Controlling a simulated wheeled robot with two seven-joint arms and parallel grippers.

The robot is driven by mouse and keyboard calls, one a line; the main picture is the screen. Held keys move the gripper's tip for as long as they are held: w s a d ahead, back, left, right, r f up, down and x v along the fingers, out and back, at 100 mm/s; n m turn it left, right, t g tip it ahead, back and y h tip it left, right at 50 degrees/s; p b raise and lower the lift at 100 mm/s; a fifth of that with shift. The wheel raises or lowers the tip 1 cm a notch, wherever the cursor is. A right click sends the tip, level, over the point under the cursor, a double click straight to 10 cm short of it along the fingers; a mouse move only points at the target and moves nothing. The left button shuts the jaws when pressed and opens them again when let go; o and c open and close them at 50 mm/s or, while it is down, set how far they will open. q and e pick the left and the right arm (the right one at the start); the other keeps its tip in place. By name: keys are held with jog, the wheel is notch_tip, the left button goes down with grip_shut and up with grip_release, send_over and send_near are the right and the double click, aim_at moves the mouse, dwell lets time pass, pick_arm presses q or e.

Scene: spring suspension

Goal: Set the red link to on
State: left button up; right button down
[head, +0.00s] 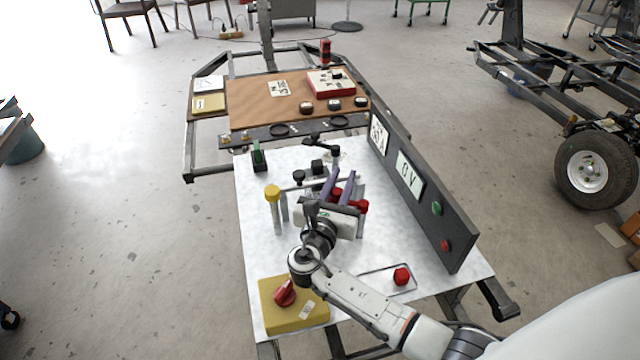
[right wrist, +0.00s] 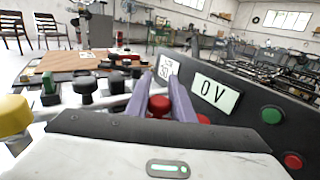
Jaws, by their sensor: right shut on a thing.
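A red knob (head: 336,192), which I take for the red link, stands among the posts on the white bench top. It also shows in the right wrist view (right wrist: 159,106), between the two purple fingers. My right gripper (head: 341,186) reaches over the bench and is shut on this red knob. The gripper body hides the knob's lower part and base. A second red cap (head: 362,206) on a post is just right of the gripper, partly hidden behind a finger in the wrist view. My left gripper is not in view.
A yellow-capped post (head: 272,193) stands left of the gripper. A dark panel (head: 410,190) with a "0 V" display, a green button (head: 437,208) and a red button (head: 446,245) runs along the right. A yellow box (head: 295,314) with a red rotary switch and a red knob (head: 401,276) are nearer.

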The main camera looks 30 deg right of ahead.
aim_at(334, 194)
jog(key=shift+w+d+r+m+g+h+b, duration=0.1)
jog(key=shift+d+m+g+h+b, duration=0.25)
jog(key=shift+m+g+h, duration=0.3)
jog(key=shift+w+d+m+g+h+b, duration=0.1)
jog(key=shift+d+m+g+h+b, duration=0.15)
jog(key=shift+m+g+h, duration=0.35)
jog(key=shift+d+g, duration=0.1)
jog(key=shift+g, duration=0.15)
jog(key=c, duration=1.6)
grip_release()
jog(key=shift+o, duration=0.2)
jog(key=v, duration=1)
jog(key=shift+s, duration=0.15)
